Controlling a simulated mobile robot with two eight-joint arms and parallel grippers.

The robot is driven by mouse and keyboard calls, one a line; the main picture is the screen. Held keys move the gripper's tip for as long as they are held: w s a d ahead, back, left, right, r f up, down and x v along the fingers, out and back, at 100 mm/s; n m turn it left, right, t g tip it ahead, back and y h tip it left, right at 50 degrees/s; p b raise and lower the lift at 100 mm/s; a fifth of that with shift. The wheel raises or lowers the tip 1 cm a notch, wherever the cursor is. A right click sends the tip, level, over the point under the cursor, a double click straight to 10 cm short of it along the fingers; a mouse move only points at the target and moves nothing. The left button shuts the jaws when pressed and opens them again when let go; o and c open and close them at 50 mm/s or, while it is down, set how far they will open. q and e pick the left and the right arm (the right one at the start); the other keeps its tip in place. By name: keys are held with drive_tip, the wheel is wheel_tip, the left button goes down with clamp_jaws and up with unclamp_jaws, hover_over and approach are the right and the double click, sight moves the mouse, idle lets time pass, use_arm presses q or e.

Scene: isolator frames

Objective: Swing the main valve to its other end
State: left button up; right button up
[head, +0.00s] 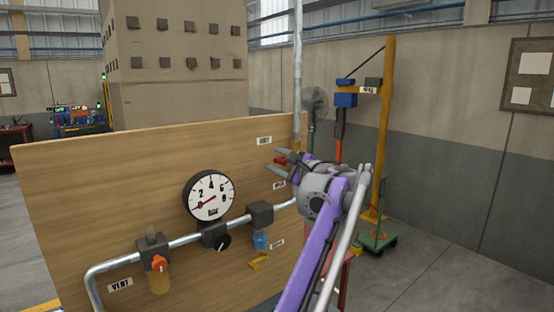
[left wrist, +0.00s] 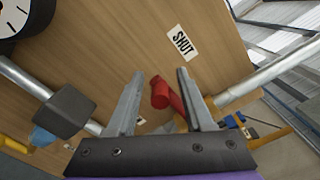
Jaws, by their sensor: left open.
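The main valve shows as a red handle (head: 281,160) at the right part of the wooden panel, partly hidden by my left gripper. In the left wrist view the red handle (left wrist: 160,92) lies between the two grey fingers, its thick end toward the panel side. My left gripper (head: 274,160) is open around the handle; it also shows in the left wrist view (left wrist: 160,76), with a gap visible on each side. I cannot tell whether a finger touches it. A "SHUT" label (left wrist: 182,43) is on the panel just beyond the fingertips. My right gripper is not in view.
The wooden panel (head: 110,180) carries a round gauge (head: 210,195), a grey pipe (head: 125,262), an orange knob (head: 159,263), a black knob (head: 222,242), a blue part (head: 261,240) and a yellow handle (head: 260,263). A vertical pipe (head: 298,60) rises above the valve.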

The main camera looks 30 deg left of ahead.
use_arm(q)
drive_tip(key=shift+w+a, duration=0.1)
drive_tip(key=shift+a, duration=0.1)
clamp_jaws()
drive_tip(key=shift+f, duration=0.1)
idle(1.3)
